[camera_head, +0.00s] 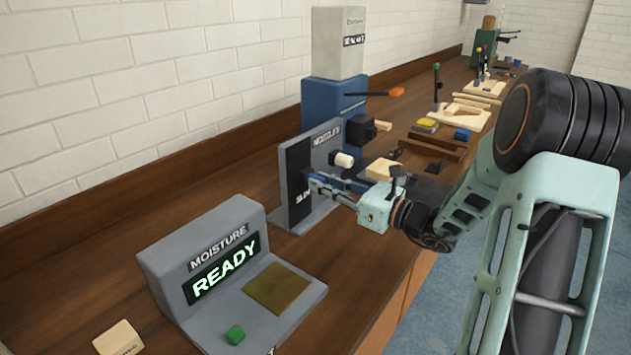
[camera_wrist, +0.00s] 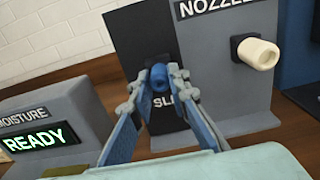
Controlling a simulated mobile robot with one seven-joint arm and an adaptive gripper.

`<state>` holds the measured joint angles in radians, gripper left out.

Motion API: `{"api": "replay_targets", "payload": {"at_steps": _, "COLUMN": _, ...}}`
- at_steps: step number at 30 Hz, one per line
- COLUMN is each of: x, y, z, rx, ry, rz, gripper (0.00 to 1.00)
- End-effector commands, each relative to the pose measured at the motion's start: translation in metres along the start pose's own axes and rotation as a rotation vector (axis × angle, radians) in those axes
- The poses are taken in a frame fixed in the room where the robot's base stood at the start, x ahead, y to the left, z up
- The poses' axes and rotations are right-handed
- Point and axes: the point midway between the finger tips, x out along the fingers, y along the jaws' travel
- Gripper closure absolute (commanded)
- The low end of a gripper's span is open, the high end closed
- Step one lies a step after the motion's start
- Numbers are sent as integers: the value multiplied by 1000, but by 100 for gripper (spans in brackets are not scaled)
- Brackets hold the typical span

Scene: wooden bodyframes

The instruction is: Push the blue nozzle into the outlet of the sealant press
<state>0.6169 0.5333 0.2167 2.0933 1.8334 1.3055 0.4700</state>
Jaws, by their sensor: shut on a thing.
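The blue nozzle (camera_wrist: 158,77) is between my fingertips in the wrist view, in front of the dark panel (camera_wrist: 135,30) of the grey nozzle stand (camera_head: 325,150). I cannot tell whether it still sits on a peg there. My gripper (camera_wrist: 159,80) is shut on it. In the head view my gripper (camera_head: 312,182) reaches to the panel's front and the nozzle is hard to make out. The sealant press appears to be the blue machine (camera_head: 322,100) with a pale grey top, behind the stand. A black block (camera_head: 361,130) with a cream end protrudes from its front.
A cream nozzle (camera_wrist: 258,54) projects from the stand, right of my fingers; it also shows in the head view (camera_head: 344,159). The grey moisture meter (camera_head: 215,260) reads READY at the near left. An orange-tipped lever (camera_head: 396,92) sticks out from the blue machine.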

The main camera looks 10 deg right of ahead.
Motion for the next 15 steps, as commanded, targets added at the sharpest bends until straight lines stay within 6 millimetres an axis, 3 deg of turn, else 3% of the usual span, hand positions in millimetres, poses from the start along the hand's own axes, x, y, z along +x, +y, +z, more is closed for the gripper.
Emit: {"api": "replay_targets", "payload": {"at_steps": 15, "x": -8, "y": 0, "z": 0, "rx": 0, "ry": 1, "rz": -1, "gripper": 100}}
